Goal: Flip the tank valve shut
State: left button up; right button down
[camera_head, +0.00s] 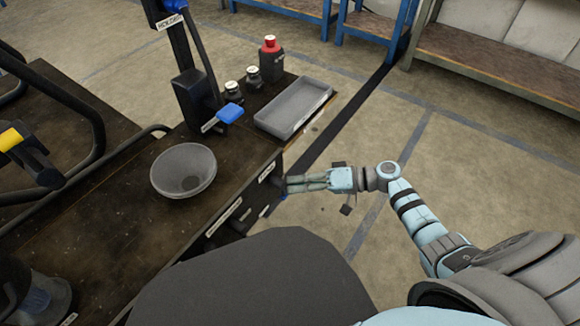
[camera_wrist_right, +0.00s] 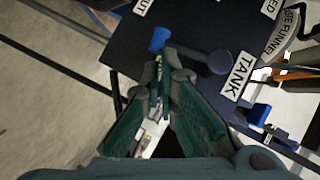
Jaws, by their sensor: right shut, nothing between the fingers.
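My right gripper (camera_head: 290,184) is shut and empty, just off the side panel (camera_head: 238,207) of the dark bench in the head view. In the right wrist view, the tips of my right gripper (camera_wrist_right: 162,66) are together. They lie close to a dark valve lever (camera_wrist_right: 195,54) with a blue end; I cannot tell whether they touch it. The lever runs left from a round dark pivot, beside the white TANK label (camera_wrist_right: 238,75). A second blue-handled fitting (camera_wrist_right: 258,114) sits below that label. The left gripper is not in view.
On the bench top are a grey bowl (camera_head: 184,170), a grey tray (camera_head: 293,107), a red-capped bottle (camera_head: 271,60), small dark bottles (camera_head: 233,91) and a post with a blue lever (camera_head: 229,113). Open floor (camera_head: 350,230) lies right of the bench.

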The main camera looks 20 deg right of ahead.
jog(key=shift+s+a+f, duration=0.25)
jog(key=shift+f, duration=0.05)
dwell(0.5)
jog(key=v, duration=1.2)
